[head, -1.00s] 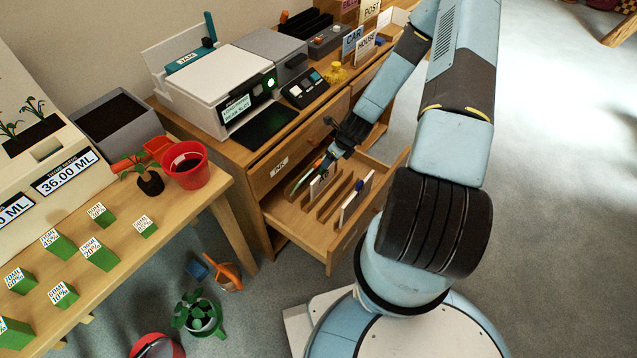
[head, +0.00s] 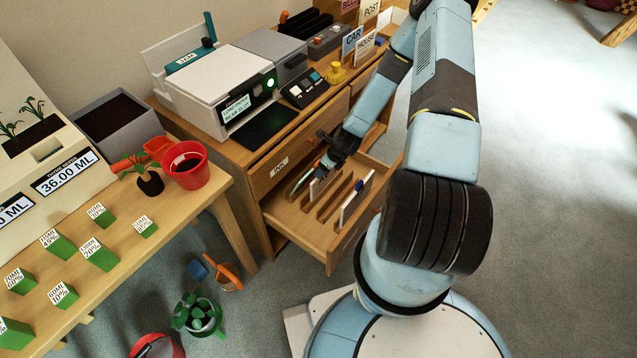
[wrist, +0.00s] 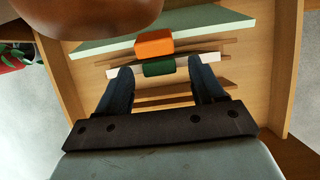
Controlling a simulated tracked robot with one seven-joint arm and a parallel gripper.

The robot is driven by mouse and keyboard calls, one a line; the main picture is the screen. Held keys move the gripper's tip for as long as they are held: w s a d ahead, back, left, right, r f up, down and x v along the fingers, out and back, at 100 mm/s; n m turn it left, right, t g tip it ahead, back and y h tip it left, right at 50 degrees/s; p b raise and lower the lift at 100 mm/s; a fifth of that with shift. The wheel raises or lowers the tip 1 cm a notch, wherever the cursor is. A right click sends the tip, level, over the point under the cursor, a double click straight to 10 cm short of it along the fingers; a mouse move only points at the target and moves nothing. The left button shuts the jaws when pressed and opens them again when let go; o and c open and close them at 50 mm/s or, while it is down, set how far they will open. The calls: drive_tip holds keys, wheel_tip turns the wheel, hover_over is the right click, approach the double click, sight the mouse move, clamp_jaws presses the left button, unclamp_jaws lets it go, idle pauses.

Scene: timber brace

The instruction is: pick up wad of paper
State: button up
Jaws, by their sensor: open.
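My gripper (wrist: 160,66) is open over the pulled-out drawer (head: 298,232), its two dark fingers pointing into it. In the wrist view a thin white paper piece with a green band (wrist: 208,58) stands on edge among the wooden dividers. The green band shows between my fingertips; I cannot tell whether they touch the paper. Behind it, a wide pale green sheet (wrist: 205,27) carries an orange block (wrist: 153,43). In the head view, a white upright piece with a blue tab (head: 350,205) stands in the drawer's right part. Which piece is the wad of paper is unclear.
A large brown rounded thing (wrist: 90,12) hangs close at the wrist view's top left. A white printer (head: 212,85) stands on the desk above the drawer. At left, a table (head: 150,235) holds green blocks and a red pot (head: 186,165).

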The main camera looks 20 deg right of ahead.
drive_tip(key=shift+c, duration=0.2)
clamp_jaws()
idle(0.3)
